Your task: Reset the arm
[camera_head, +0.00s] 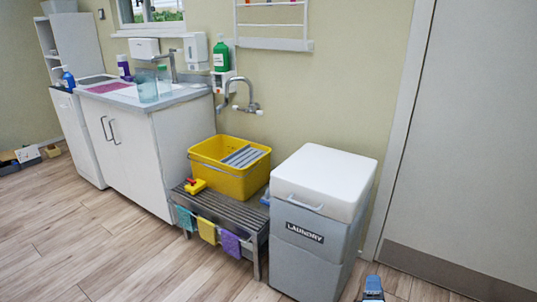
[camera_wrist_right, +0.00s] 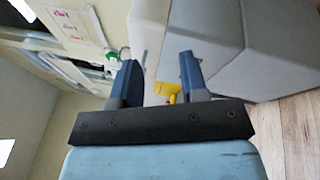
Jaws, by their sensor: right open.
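My right gripper (camera_head: 373,287) shows at the bottom edge of the head view, in front of the laundry bin's right side and above the wood floor. In the right wrist view its two blue fingers (camera_wrist_right: 160,82) stand apart with nothing held between them. A small part of something yellow shows beyond the fingers there. My left gripper is in neither view.
A grey laundry bin (camera_head: 312,243) with a white lid stands close to my right gripper. Left of it, a slatted metal bench (camera_head: 235,212) bears a yellow tub (camera_head: 218,180). A sink cabinet (camera_head: 125,140) stands further left. Open floor (camera_head: 120,250) lies at the front left.

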